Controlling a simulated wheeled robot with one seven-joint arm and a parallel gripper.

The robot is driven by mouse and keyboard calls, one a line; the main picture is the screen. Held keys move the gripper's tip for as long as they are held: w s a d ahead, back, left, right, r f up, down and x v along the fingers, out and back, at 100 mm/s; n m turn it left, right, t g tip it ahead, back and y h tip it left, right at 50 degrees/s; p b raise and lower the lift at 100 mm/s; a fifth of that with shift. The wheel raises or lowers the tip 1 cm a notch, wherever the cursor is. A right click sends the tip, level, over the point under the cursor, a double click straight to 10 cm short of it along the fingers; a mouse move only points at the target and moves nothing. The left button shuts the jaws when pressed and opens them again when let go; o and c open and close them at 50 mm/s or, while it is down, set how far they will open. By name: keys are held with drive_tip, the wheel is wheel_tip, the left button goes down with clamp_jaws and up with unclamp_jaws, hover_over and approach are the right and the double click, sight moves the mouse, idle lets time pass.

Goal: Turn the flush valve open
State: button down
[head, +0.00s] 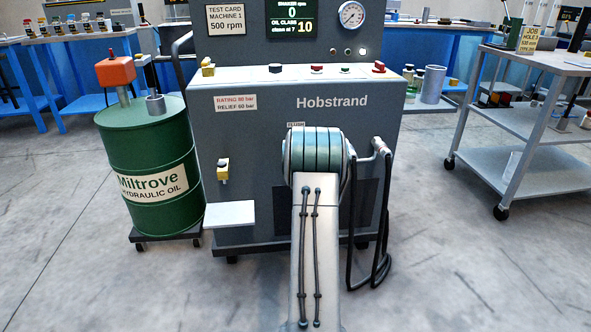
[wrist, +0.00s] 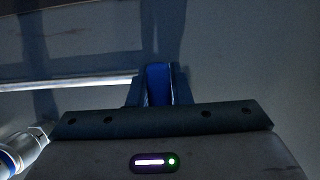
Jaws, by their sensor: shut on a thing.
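My gripper (wrist: 157,82) shows in the wrist view, with its two dark fingers close together around a blue piece, which looks like the handle of the flush valve (wrist: 158,86). The gripper is shut on it. In the head view my own arm covers the gripper and the valve. Only the small flush label (head: 296,125) shows just above my arm, on the front of the grey Hobstrand test machine (head: 262,130). The valve's angle cannot be told from these frames.
A green oil drum (head: 150,165) with an orange pump (head: 115,72) stands left of the machine. Black hoses (head: 384,215) hang right of my arm. A white shelf (head: 229,214) juts out at lower left. A grey cart (head: 540,130) stands at right. The near floor is clear.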

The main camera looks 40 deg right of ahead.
drive_tip(key=c, duration=1.3)
unclamp_jaws()
drive_tip(key=shift+s+d+f, duration=0.15)
drive_tip(key=shift+s+f, duration=0.05)
drive_tip(key=shift+w+r, duration=0.1)
drive_tip(key=shift+w, duration=0.05)
drive_tip(key=shift+p+v, duration=2)
drive_tip(key=shift+v, duration=4.95)
